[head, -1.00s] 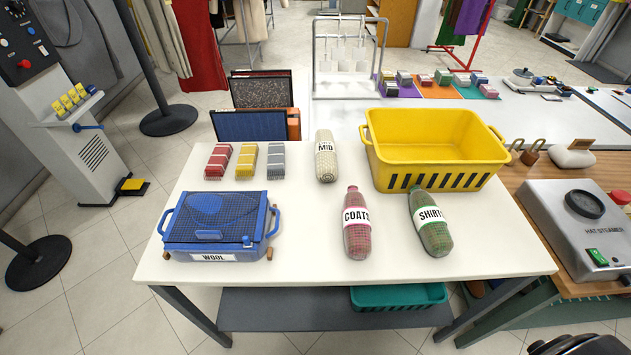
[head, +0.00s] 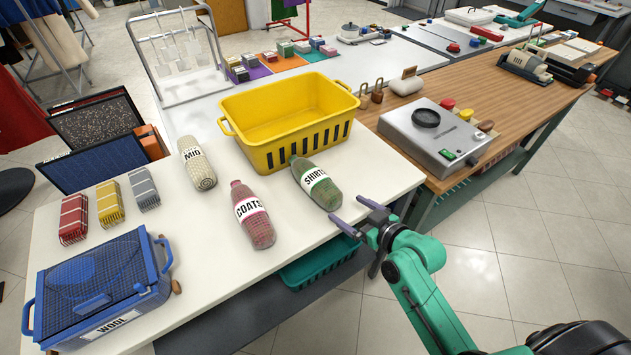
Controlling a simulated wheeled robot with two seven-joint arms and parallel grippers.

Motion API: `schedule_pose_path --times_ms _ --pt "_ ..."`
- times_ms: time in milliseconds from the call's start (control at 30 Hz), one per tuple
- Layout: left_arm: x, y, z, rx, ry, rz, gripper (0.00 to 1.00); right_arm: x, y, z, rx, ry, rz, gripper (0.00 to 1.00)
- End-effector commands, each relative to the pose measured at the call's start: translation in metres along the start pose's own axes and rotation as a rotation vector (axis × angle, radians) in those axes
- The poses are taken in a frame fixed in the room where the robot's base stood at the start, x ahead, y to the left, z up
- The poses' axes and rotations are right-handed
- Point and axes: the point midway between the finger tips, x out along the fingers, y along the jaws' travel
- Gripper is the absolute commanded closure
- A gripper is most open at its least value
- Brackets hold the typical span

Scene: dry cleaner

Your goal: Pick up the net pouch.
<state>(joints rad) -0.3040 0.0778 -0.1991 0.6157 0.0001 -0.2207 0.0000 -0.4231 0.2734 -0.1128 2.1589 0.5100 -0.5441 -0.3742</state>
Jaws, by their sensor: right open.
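Three net pouches with white labels lie on the white table (head: 330,235). The pale pouch marked MID (head: 197,165) is on the left, the red pouch marked COATS (head: 251,215) is in the middle, and the green pouch marked SHIRTS (head: 317,183) is on the right. My right gripper (head: 349,212) is open and empty at the table's right edge. Its fingers point toward the SHIRTS pouch, just beyond that pouch's lower right end and apart from it. My left gripper is out of view.
An empty yellow basket (head: 286,115) stands behind the pouches. A blue mesh box marked WOOL (head: 100,290) and several striped bundles (head: 108,204) are at left. A steamer (head: 432,137) sits on the wooden counter at right. A teal basket (head: 318,262) is below the table.

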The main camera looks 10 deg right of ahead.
Motion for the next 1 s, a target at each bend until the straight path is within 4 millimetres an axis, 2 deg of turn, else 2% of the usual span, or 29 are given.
schedule_pose_path --times_ms 33,133,367,467,533,633,800,833,967,1000 --pt "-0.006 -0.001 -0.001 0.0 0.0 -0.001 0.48 0.013 0.0 -0.006 0.002 0.004 0.0 0.0" --pt "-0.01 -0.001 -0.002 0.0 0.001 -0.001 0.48 0.038 0.0 -0.005 0.003 0.003 -0.001 0.0" --pt "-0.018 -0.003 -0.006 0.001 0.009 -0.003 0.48 0.067 -0.001 -0.006 0.003 0.002 0.0 0.0" --pt "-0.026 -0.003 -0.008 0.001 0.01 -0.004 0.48 0.086 -0.002 -0.009 0.002 0.002 0.0 0.0" --pt "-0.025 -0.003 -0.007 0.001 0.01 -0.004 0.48 0.099 -0.002 -0.006 0.002 0.001 0.0 0.0" --pt "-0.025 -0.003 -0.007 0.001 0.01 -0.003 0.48 0.107 -0.002 -0.005 0.0 0.001 0.001 0.0" --pt "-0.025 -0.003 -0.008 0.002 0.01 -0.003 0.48 0.108 -0.002 -0.004 -0.001 0.0 0.001 0.0" --pt "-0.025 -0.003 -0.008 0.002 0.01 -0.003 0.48 0.108 -0.002 -0.004 -0.001 0.0 0.001 0.04" --pt "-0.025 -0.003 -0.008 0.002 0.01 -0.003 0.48 0.108 -0.001 -0.004 0.0 0.0 0.001 0.54" --pt "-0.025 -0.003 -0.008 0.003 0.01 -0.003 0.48 0.108 -0.001 -0.004 0.0 0.0 0.001 0.69"
